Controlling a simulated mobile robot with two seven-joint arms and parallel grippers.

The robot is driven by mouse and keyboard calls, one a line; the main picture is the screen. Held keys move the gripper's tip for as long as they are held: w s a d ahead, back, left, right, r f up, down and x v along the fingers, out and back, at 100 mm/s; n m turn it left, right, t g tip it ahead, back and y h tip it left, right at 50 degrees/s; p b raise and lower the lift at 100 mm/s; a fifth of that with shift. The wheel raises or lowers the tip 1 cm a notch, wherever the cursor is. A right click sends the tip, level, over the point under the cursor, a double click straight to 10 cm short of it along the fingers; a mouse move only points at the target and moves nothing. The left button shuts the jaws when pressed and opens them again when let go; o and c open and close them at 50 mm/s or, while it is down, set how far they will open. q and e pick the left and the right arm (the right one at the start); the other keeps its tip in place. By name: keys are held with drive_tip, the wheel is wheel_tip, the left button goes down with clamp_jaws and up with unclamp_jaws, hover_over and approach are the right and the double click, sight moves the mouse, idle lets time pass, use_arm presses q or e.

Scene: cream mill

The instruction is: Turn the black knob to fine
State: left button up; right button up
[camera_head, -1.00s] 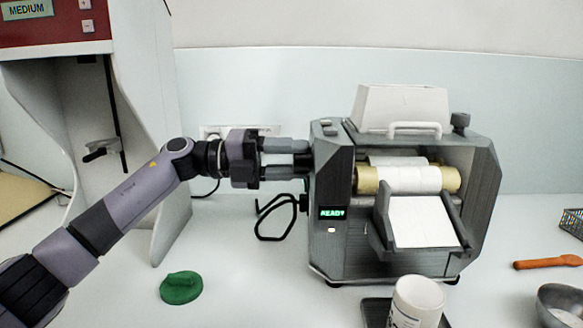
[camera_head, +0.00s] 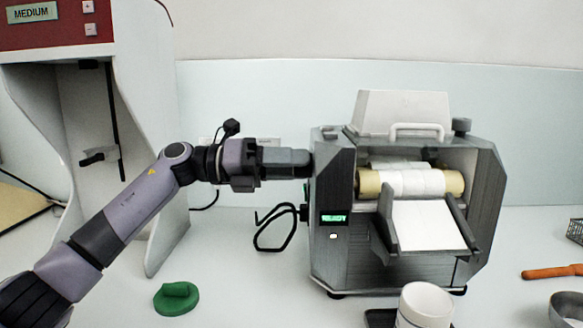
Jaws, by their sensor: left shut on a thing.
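The grey mill (camera_head: 334,255) stands on the counter at centre right, with cream rollers and a lit green display (camera_head: 334,219) on its front, whose letters are blurred. My left gripper (camera_head: 306,163) reaches in from the left to the mill's upper left side. It is shut, its fingers pointing right and one hiding the other. What it holds there appears to be the black knob on that side, but the fingers hide it, and its setting cannot be read. My right gripper is not in view.
A green lump (camera_head: 176,299) lies front left. A white tub (camera_head: 425,305) stands before the mill. An orange-handled tool (camera_head: 551,272) and a bowl (camera_head: 567,307) are at right. The left counter is mostly clear.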

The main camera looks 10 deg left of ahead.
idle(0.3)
use_arm(q)
drive_tip(key=o, duration=1.1)
drive_tip(key=shift+c, duration=0.2)
drive_tip(key=s+a, duration=0.1)
drive_tip(key=a, duration=0.6)
drive_tip(key=shift+s, duration=0.2)
